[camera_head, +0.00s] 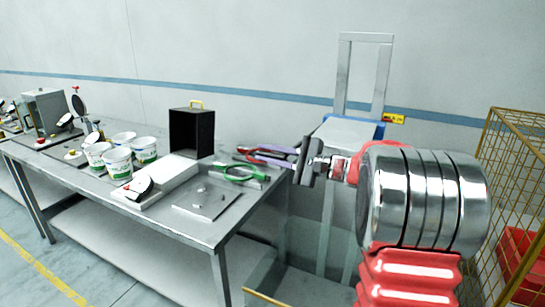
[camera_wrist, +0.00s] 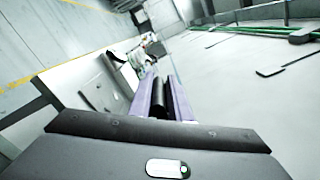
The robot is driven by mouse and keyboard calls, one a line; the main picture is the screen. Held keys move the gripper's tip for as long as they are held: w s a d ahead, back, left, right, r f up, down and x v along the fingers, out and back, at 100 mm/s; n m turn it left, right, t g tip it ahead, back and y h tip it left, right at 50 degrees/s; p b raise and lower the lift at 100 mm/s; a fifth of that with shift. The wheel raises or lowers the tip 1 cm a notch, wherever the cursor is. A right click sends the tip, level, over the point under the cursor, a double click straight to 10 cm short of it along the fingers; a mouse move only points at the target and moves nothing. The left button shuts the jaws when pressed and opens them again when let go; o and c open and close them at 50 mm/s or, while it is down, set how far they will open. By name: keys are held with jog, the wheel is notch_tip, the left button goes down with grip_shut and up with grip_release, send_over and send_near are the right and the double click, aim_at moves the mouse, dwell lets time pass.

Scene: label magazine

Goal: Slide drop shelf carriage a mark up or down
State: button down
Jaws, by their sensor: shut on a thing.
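An upright metal frame (camera_head: 343,80) with two rails stands by the back wall. A pale shelf (camera_head: 345,131) with a blue edge, which looks like the drop shelf carriage, sits low in it. My gripper (camera_head: 250,153) is in front and to the left of this shelf, its fingers pointing left over the bench end. In the wrist view my gripper's (camera_wrist: 162,78) purple fingers are closed about a dark thing (camera_wrist: 158,98). What it is I cannot tell. My wrist and arm hide part of the frame and shelf.
A steel bench (camera_head: 185,222) on the left carries several white tubs (camera_head: 118,162), a black box (camera_head: 192,132) and a green-handled tool (camera_head: 240,174). A yellow wire cage (camera_head: 515,150) stands at right.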

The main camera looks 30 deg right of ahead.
jog(key=shift+w+d, duration=0.15)
jog(key=shift+d, duration=0.2)
jog(key=c, duration=1.8)
grip_release()
jog(key=shift+w+f, duration=0.1)
jog(key=shift+w, duration=0.05)
jog(key=shift+c, duration=0.2)
jog(key=shift+o, duration=0.5)
jog(key=shift+a, duration=0.15)
jog(key=v, duration=1.4)
jog(key=shift+a, duration=0.15)
